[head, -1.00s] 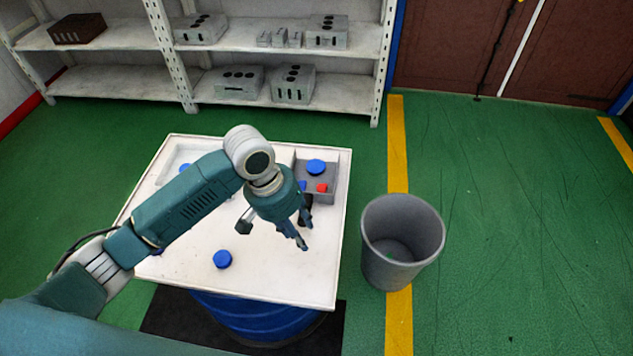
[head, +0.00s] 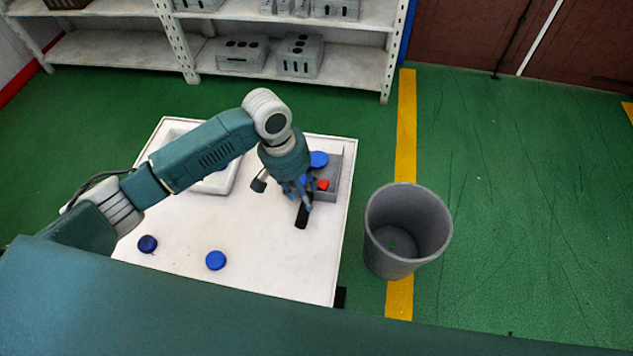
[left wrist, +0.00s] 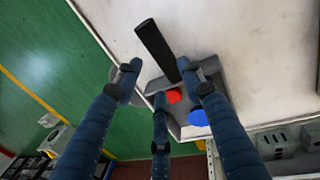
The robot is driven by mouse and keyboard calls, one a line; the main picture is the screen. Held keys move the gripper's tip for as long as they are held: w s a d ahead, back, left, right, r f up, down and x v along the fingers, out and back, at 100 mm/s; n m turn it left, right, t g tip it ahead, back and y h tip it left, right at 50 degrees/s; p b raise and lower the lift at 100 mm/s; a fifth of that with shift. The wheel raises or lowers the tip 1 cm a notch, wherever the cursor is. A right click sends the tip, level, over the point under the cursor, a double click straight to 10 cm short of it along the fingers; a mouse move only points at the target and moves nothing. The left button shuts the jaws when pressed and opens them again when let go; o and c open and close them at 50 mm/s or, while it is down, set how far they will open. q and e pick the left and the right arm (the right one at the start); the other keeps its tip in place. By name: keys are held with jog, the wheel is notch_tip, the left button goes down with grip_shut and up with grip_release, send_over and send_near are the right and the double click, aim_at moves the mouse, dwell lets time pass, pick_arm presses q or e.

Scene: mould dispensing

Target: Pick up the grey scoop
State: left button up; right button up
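A black bar-like handle (head: 302,214) lies on the white table by the front of a grey tray; it also shows in the left wrist view (left wrist: 157,50). My left gripper (head: 301,194) is above the handle, close to the tray. In the left wrist view its three fingers (left wrist: 163,85) are spread, with nothing held between them. I cannot tell whether a finger touches the scoop. My right gripper is not in view.
The grey tray (head: 333,192) holds a blue round piece (head: 319,159) and a red piece (head: 323,185). Blue round pieces (head: 216,260) and (head: 148,243) lie at the table's front. A grey bin (head: 385,245) stands right of the table. Shelves are behind.

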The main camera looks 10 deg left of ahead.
pick_arm(q)
jog(key=shift+d+f, duration=0.1)
jog(key=shift+f, duration=0.3)
jog(key=f, duration=0.3)
jog(key=f+p, duration=0.1)
jog(key=shift+w+d+f, duration=0.15)
jog(key=shift+w+d, duration=0.05)
jog(key=shift+d, duration=0.15)
jog(key=shift+f, duration=0.1)
jog(key=c, duration=0.9)
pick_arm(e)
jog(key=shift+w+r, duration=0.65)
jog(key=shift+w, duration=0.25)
pick_arm(q)
jog(key=shift+w, duration=0.1)
jog(key=shift+c, duration=0.2)
notch_tip(320, 180, up, 20)
jog(key=b, duration=0.1)
jog(key=shift+b, duration=0.3)
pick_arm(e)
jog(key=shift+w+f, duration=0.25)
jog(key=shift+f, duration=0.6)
